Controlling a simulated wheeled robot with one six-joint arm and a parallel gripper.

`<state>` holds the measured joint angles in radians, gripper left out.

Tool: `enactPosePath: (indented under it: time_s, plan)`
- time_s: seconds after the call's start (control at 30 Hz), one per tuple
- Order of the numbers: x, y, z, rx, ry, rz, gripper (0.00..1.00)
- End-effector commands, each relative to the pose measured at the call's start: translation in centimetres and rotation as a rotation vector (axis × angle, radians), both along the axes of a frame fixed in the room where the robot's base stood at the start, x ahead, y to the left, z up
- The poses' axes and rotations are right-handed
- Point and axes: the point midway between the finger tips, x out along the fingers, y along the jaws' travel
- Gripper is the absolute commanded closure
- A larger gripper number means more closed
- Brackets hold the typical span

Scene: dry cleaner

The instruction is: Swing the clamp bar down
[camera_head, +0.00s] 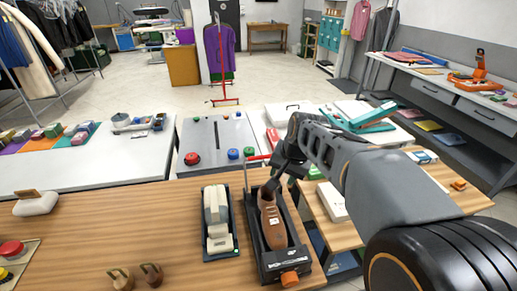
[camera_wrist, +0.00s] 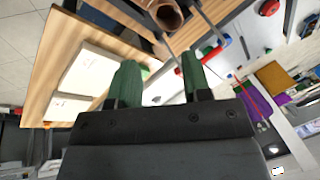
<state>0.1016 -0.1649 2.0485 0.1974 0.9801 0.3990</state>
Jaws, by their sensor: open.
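A black shoe-holding fixture (camera_head: 265,262) stands on the wooden counter with a brown shoe (camera_head: 272,228) in it and an orange knob (camera_head: 289,279) at its near end. Its thin clamp bar (camera_head: 246,178) stands up at the far end, with a red handle (camera_head: 257,158) at its top. My gripper (camera_head: 272,181) is just right of the bar, above the shoe's far end, and partly hides that area. In the wrist view my gripper (camera_wrist: 160,68) shows two green fingers apart with nothing between them. The red handle (camera_wrist: 222,42) appears beyond the right finger, and part of the shoe (camera_wrist: 166,13) at the top.
A grey panel (camera_head: 217,135) with coloured knobs lies beyond the counter. White boxes (camera_head: 332,202) lie on the lower wooden table to the right. The counter's left middle is clear.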

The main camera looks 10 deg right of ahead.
Motion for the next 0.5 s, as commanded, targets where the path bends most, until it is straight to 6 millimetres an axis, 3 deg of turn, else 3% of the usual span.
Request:
enactPosePath:
  time_s: [0.03,0.2,0.3,0.5]
  plan:
    - [2.7,-0.4,1.2,0.056,0.027,-0.092,0.56]
    - [10.2,-1.9,2.2,0.241,0.099,-0.384,0.56]
    - [13.6,-2.9,1.9,0.332,0.139,-0.528,0.56]
    - [18.0,-4.8,0.9,0.458,0.199,-0.725,0.56]
